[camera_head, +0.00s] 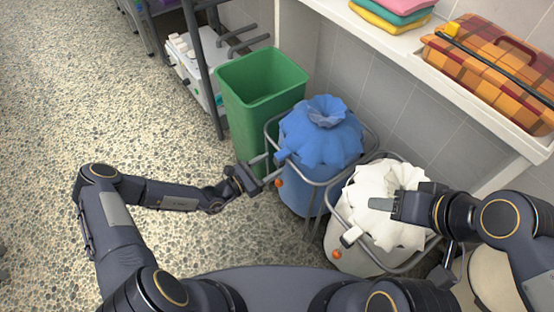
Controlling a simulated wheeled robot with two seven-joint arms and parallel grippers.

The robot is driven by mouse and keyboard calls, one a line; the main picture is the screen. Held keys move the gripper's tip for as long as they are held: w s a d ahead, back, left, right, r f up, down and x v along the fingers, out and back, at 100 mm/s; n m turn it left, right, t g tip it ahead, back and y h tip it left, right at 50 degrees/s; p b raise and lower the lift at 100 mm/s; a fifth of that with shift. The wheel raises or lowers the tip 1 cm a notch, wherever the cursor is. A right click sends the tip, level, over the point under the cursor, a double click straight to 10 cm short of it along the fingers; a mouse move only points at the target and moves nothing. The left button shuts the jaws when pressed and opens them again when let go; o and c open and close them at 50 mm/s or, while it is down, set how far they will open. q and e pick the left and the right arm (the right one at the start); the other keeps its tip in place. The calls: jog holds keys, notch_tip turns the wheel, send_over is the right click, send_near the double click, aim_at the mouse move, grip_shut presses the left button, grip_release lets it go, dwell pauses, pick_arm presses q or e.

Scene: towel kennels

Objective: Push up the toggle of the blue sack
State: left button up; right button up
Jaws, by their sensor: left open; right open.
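The blue sack (322,148) hangs in a grey metal frame, its gathered top bunched up. A small blue toggle (282,155) sticks out at its left front, with an orange knob (279,183) below it. My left gripper (268,167) is open just left of the toggle and knob, its fingers pointing at them. I cannot tell whether a finger touches either one. My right gripper (382,204) is open above the white sack (385,190), away from the blue sack.
A green bin (262,90) stands behind my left gripper. The white sack has its own white toggle (351,237) and orange knob (336,254). A shelf (400,42) at upper right bears folded towels (392,15) and a plaid case (500,55). Open floor lies left.

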pick_arm(q)
jog(key=shift+v, duration=1.7)
jog(key=s+a+r+m+g+y, duration=0.1)
jog(key=s+a+r+m+g, duration=0.15)
jog(key=r+m, duration=0.35)
jog(key=s+a+r+m+g, duration=0.1)
jog(key=s+r+m+g, duration=0.3)
jog(key=r, duration=0.3)
jog(key=s+a+r+m+g+y, duration=0.1)
jog(key=s+r+m+g, duration=0.15)
jog(key=r+m, duration=0.4)
jog(key=s+a+r+m+t+y, duration=0.2)
jog(key=s+a+r+m+y, duration=0.15)
jog(key=s+a+r, duration=0.35)
jog(key=s+a+r+m+t+y, duration=0.25)
jog(key=s+r+y, duration=0.2)
jog(key=s, duration=0.45)
notch_tip(320, 180, up, 21)
jog(key=m+p, duration=0.1)
jog(key=p, duration=2)
jog(key=shift+s+a+y+p, duration=0.15)
jog(key=shift+s+y+p, duration=0.15)
jog(key=shift+y, duration=0.1)
jog(key=shift+g, duration=0.25)
